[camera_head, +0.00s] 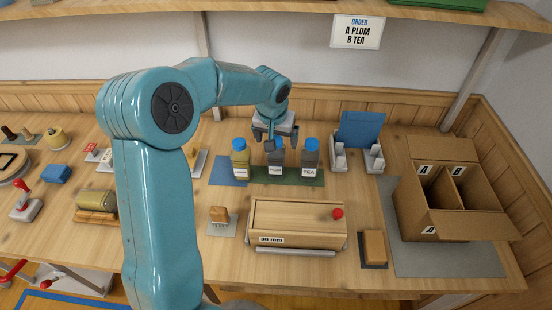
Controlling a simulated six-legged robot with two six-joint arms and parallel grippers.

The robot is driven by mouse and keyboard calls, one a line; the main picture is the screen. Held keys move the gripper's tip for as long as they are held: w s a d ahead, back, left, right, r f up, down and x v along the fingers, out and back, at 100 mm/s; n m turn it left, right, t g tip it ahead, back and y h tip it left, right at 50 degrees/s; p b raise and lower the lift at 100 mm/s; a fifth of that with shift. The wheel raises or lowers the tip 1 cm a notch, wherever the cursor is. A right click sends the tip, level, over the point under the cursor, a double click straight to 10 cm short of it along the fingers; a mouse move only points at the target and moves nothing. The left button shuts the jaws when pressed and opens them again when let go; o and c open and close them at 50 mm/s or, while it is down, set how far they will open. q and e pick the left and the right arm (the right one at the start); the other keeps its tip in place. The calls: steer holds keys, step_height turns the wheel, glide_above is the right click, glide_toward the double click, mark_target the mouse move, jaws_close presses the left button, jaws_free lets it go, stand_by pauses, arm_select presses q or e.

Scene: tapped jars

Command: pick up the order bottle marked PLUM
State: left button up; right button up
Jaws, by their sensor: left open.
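The bottle marked PLUM (276,162) stands in the middle of a row of three on a dark green mat (290,181). Its top is mostly hidden by my left gripper (273,139), which is open over or around its upper part; I cannot tell if they touch. A bottle with a blue cap and yellowish contents (240,160) stands to its left, its label too small to read surely. The bottle marked TEA (310,159), blue-capped, stands to its right. An order sign (356,32) on the shelf edge reads A PLUM, B TEA. My right gripper is not in view.
A cardboard box (428,215) with compartments marked A and B stands open on a grey mat (465,261) at right. A wooden box (298,224) marked 30 mm lies in front of the bottles. A white holder with a blue panel (361,129) stands right of them.

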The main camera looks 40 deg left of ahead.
mark_target(276, 158)
arm_select(q)
steer(key=x, duration=0.4)
steer(key=shift+a+f, duration=0.1)
steer(key=shift+s, duration=0.15)
steer(key=shift+c, duration=0.2)
steer(key=c, duration=1)
jaws_close()
steer(key=shift+r, duration=0.2)
